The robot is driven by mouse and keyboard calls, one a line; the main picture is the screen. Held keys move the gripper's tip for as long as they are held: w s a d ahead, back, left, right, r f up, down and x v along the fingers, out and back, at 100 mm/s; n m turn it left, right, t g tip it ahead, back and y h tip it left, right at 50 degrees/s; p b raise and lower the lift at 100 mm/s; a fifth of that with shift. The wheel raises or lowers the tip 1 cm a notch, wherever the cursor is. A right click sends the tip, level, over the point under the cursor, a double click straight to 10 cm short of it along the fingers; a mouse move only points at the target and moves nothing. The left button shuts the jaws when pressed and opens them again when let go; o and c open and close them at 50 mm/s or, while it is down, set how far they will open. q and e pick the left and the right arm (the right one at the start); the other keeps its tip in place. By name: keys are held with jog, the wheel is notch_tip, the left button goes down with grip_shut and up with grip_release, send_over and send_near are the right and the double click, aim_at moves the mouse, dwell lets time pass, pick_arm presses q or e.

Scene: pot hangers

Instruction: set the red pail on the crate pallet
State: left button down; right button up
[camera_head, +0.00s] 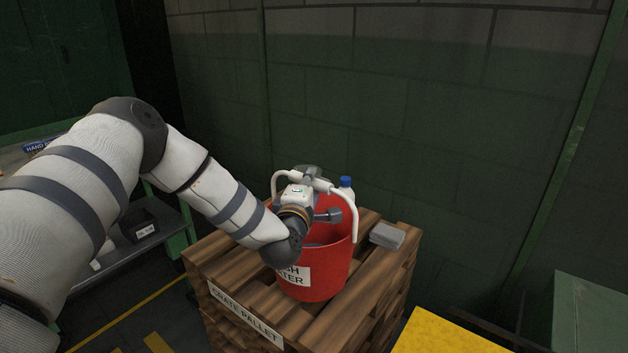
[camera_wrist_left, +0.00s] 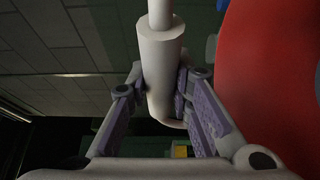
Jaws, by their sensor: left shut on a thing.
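The red pail (camera_head: 325,272) is upright over the top of the wooden crate pallet (camera_head: 228,250). I cannot tell whether its base touches the boards. Its white label is partly hidden by my left arm. The pail's white handle (camera_head: 347,208) stands up over the rim. My left gripper (camera_head: 318,184) is above the pail, shut on the handle's grip. In the left wrist view the handle (camera_wrist_left: 160,60) sits between the two purple-padded fingers, and the red pail wall (camera_wrist_left: 270,75) fills the right side. My right gripper is not in view.
A blue-capped bottle (camera_head: 346,183) shows behind the pail. A grey block (camera_head: 387,235) lies on the pallet's right side. A shelf (camera_head: 135,252) with a black bin (camera_head: 137,226) stands left. A yellow surface (camera_head: 440,336) is lower right. A block wall rises behind.

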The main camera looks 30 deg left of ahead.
pick_arm(q)
jog(key=shift+f, duration=1.4)
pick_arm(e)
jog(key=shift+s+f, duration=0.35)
pick_arm(q)
jog(key=shift+f, duration=0.1)
jog(key=shift+f, duration=0.1)
jog(key=c, duration=1.4)
grip_release()
jog(key=shift+f, duration=0.1)
jog(key=shift+c, duration=0.2)
